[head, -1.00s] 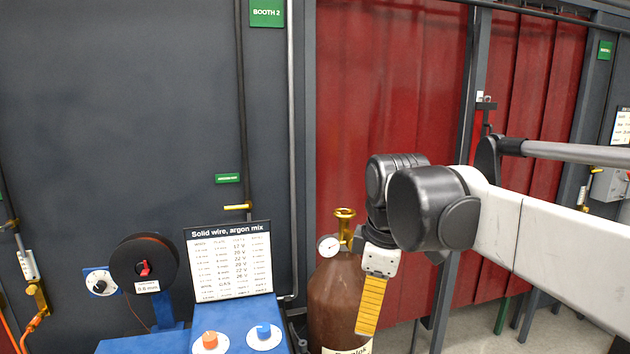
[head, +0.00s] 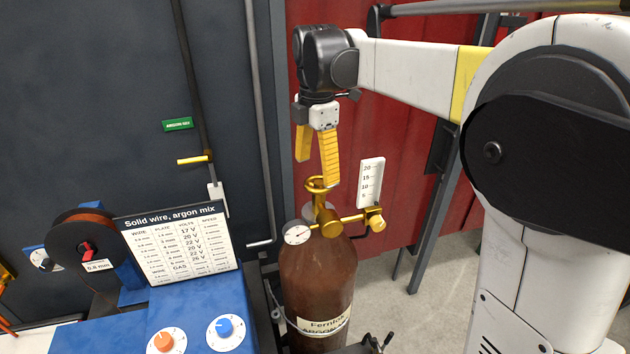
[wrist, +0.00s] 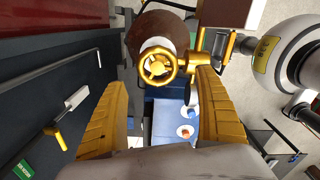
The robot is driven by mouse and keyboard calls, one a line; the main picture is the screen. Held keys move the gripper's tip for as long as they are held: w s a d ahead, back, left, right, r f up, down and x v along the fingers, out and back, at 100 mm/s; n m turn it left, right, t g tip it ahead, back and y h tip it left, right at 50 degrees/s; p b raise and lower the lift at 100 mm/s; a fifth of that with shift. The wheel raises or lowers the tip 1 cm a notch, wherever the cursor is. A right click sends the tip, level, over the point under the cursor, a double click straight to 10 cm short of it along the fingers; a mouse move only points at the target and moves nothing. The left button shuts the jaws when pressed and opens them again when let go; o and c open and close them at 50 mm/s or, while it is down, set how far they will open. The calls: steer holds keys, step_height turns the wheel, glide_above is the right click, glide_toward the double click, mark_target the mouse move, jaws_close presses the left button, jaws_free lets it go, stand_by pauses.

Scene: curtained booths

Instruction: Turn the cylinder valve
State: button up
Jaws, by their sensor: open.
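The brown gas cylinder (head: 318,278) stands upright with a pale label on its front. Its valve is topped by a gold handwheel (head: 320,184); the handwheel also shows in the wrist view (wrist: 156,65). My gripper (head: 316,170) points down with its yellow fingers apart, just above the handwheel in the head view. In the wrist view my gripper (wrist: 165,90) has one finger left of the handwheel and the other close to its right side. The gripper is empty. Whether a finger touches the wheel I cannot tell.
A round gauge (head: 297,235) and a gold regulator with a white flow scale (head: 370,183) sit beside the valve. A blue machine (head: 205,305) with knobs and a settings card (head: 180,245) stands left. A red curtain (head: 400,150) hangs behind.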

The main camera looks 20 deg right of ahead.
mark_target(316, 183)
step_height(316, 183, down, 5)
steer(key=shift+w+d+f, duration=0.1)
steer(key=shift+w, duration=0.05)
steer(key=shift+c, duration=0.3)
steer(key=c, duration=1.1)
steer(key=shift+c, duration=0.2)
steer(key=shift+m, duration=0.4)
